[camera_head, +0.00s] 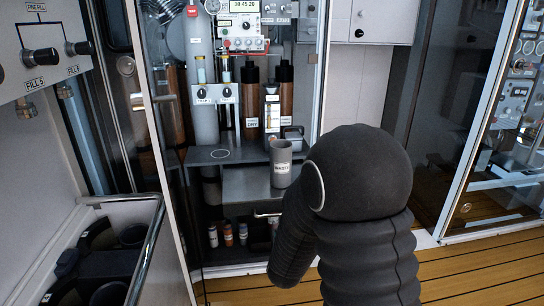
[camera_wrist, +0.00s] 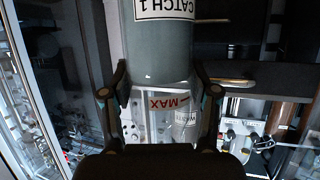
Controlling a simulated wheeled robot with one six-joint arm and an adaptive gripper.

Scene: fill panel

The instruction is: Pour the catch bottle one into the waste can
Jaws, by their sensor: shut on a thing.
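In the wrist view, my gripper (camera_wrist: 160,88) is shut on the catch bottle one (camera_wrist: 158,50). The bottle has a grey part with a "CATCH 1" label and a clear part with a red "MAX" mark between my fingers. Its contents and exact tilt cannot be told. The waste can (camera_head: 281,165) is a grey cylinder with a white label, upright on a dark shelf in the head view. It seems to show past or through the clear part in the wrist view (camera_wrist: 185,124). In the head view my dark arm hides my gripper and the bottle.
The shelf (camera_head: 250,185) sits inside an open cabinet with a panel of gauges and knobs (camera_head: 240,25) above. Several small bottles (camera_head: 228,234) stand below. A glass door (camera_head: 500,130) is at right; a bin with a metal rail (camera_head: 150,245) is at left.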

